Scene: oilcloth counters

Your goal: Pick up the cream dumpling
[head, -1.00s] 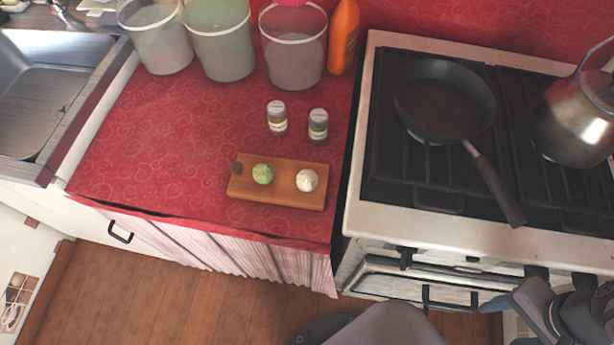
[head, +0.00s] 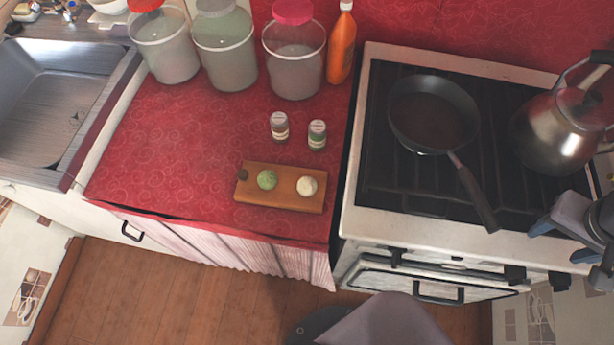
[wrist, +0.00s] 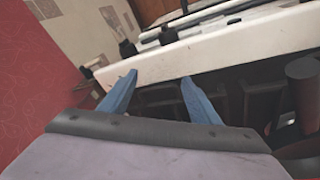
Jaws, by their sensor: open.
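The cream dumpling (head: 307,186) is a small round pale ball on the right part of a wooden board (head: 250,197) on the red counter. A green dumpling (head: 267,180) sits to its left on the same board, and a small dark thing (head: 242,174) is at the board's left end. My gripper (head: 545,224) is at the right edge of the head view, over the stove's front right, far from the board. In the wrist view its two blue fingers (wrist: 160,88) stand apart with nothing between them, above the stove. The dumpling is not in the wrist view.
Two small jars (head: 279,127) (head: 317,135) stand behind the board. Lidded tubs (head: 294,65) and an orange bottle (head: 341,45) line the back. A pan (head: 433,112) and a kettle (head: 560,130) are on the stove (head: 347,215). The counter left of the board is clear.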

